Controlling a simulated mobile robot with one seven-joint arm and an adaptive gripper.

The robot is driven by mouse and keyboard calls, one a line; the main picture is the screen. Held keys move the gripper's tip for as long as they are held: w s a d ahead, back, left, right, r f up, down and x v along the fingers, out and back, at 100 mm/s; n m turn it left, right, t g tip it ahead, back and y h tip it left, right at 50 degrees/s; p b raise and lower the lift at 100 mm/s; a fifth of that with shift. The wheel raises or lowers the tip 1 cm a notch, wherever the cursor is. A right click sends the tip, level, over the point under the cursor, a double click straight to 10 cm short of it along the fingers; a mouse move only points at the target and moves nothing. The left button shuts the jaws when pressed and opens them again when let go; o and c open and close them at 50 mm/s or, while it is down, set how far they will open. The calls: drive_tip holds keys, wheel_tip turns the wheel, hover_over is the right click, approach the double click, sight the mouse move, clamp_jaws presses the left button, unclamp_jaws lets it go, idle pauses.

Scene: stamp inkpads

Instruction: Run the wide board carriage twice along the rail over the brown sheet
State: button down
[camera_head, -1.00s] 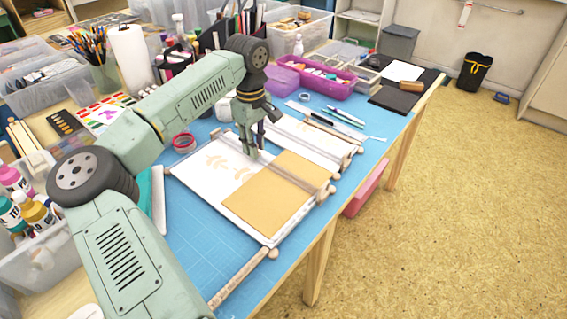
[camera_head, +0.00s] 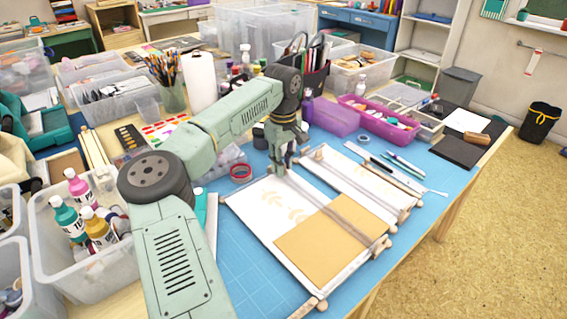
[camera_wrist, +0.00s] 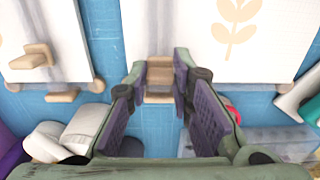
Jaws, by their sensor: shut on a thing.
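The wide board (camera_head: 262,212) lies on the blue mat, white with a pale leaf print. The brown sheet (camera_head: 322,245) covers its near right part. The wide board's carriage (camera_head: 352,215), a long bar, lies across the board at the right side of the brown sheet. My gripper (camera_head: 284,166) is at the bar's far end. In the wrist view my gripper (camera_wrist: 158,78) is shut on a small wooden handle (camera_wrist: 159,72) at the board's edge. The leaf print (camera_wrist: 236,22) shows to its right. The fingers partly hide the handle.
A narrower board (camera_head: 352,180) with its own carriage lies close on the right; its wooden handle (camera_wrist: 32,57) shows in the wrist view. Red tape (camera_head: 240,171) and a clear bin of bottles (camera_head: 50,245) are on the left. Pens (camera_head: 405,160) lie beyond.

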drive_tip(key=c, duration=1.4)
unclamp_jaws()
drive_tip(key=shift+r, duration=0.15)
wheel_tip(320, 180, up, 12)
